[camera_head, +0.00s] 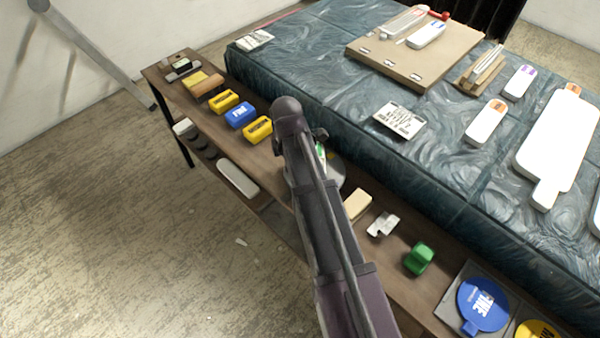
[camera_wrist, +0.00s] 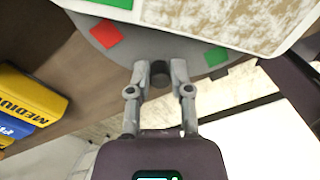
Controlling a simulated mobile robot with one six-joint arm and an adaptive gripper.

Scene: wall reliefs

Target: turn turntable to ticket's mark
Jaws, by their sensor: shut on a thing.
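The turntable is a grey round plate; its edge shows in the wrist view (camera_wrist: 75,20) and beside my arm in the head view (camera_head: 336,172). It bears a red square (camera_wrist: 107,35) and a green mark (camera_wrist: 215,57). A white panel (camera_wrist: 180,12) with a mottled print lies over it and hides much of it. My gripper (camera_wrist: 160,72) is shut on a dark round knob (camera_wrist: 159,76) at the plate's edge. In the head view my arm hides most of the turntable. A white printed card (camera_head: 400,120), perhaps the ticket, lies on the blue-green surface; its print is unreadable.
Yellow and blue blocks stand on the narrow wooden shelf (camera_head: 282,152) left of my arm. Right of it are a beige block (camera_head: 357,204), a metal piece (camera_head: 383,225), a green piece (camera_head: 419,258) and a blue disc (camera_head: 484,304). Open floor lies left.

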